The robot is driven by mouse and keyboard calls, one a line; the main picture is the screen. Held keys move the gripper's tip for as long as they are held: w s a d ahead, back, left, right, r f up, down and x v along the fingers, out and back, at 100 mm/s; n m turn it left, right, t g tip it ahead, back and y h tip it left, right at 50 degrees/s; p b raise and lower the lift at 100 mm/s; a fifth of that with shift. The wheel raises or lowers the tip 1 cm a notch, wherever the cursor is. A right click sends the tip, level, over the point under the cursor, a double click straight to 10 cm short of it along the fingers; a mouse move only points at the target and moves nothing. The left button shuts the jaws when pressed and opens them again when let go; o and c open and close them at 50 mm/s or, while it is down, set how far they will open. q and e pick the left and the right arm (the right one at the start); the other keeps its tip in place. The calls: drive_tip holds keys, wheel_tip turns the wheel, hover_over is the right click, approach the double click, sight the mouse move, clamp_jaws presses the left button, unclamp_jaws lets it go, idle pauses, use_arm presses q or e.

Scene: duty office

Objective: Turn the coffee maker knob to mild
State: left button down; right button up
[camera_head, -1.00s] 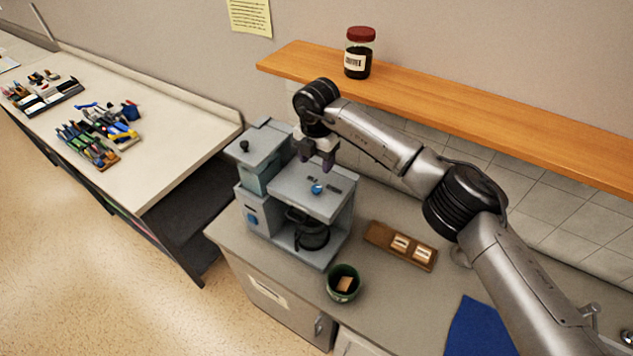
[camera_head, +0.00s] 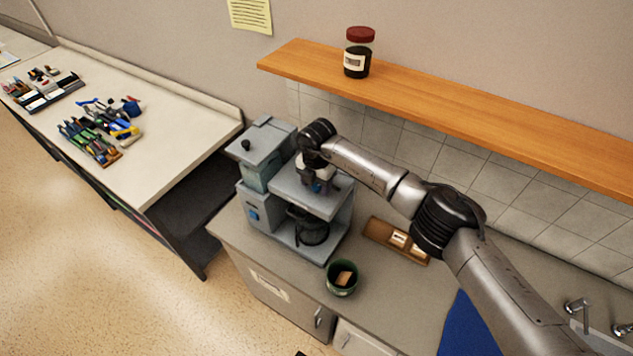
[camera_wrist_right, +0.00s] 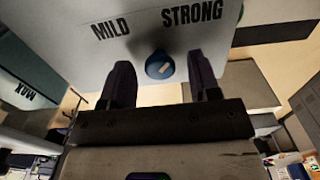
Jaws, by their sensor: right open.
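The coffee maker (camera_head: 264,212) is a grey-blue machine on the counter, with a glass pot (camera_head: 312,232) in its bay. Its blue knob (camera_wrist_right: 159,66) is on the top face and shows in the right wrist view, below the printed words MILD at left and STRONG at right. The knob's pale mark points up and right, towards STRONG. My right gripper (camera_wrist_right: 162,84) is open, with one finger on each side of the knob and visible gaps between. In the head view the gripper (camera_head: 313,182) is low over the machine's top. My left gripper is not in view.
A wooden shelf (camera_head: 480,118) with a lidded coffee jar (camera_head: 358,54) runs above the counter. A green cup (camera_head: 342,279), a wooden tray (camera_head: 377,231) and a blue cloth (camera_head: 468,330) are on the counter. A side table (camera_head: 180,150) holds tools.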

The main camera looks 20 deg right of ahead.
drive_tip(key=shift+c, duration=0.2)
drive_tip(key=c, duration=0.9)
drive_tip(key=shift+o, duration=0.2)
drive_tip(key=shift+f+n+b, duration=0.15)
drive_tip(key=shift+n+b, duration=0.55)
drive_tip(key=shift+b, duration=0.1)
drive_tip(key=shift+n+b, duration=0.7)
drive_tip(key=shift+n, duration=0.1)
drive_tip(key=n+b, duration=0.4)
drive_tip(key=n, duration=0.1)
drive_tip(key=n+b, duration=0.3)
drive_tip(key=n, duration=0.2)
drive_tip(key=shift+n, duration=0.4)
drive_tip(key=n+b, duration=0.1)
drive_tip(key=n, duration=0.1)
drive_tip(key=shift+n, duration=0.4)
drive_tip(key=shift+r+n, duration=0.2)
drive_tip(key=shift+n, duration=0.3)
drive_tip(key=shift+n+b, duration=0.3)
drive_tip(key=shift+b, duration=0.05)
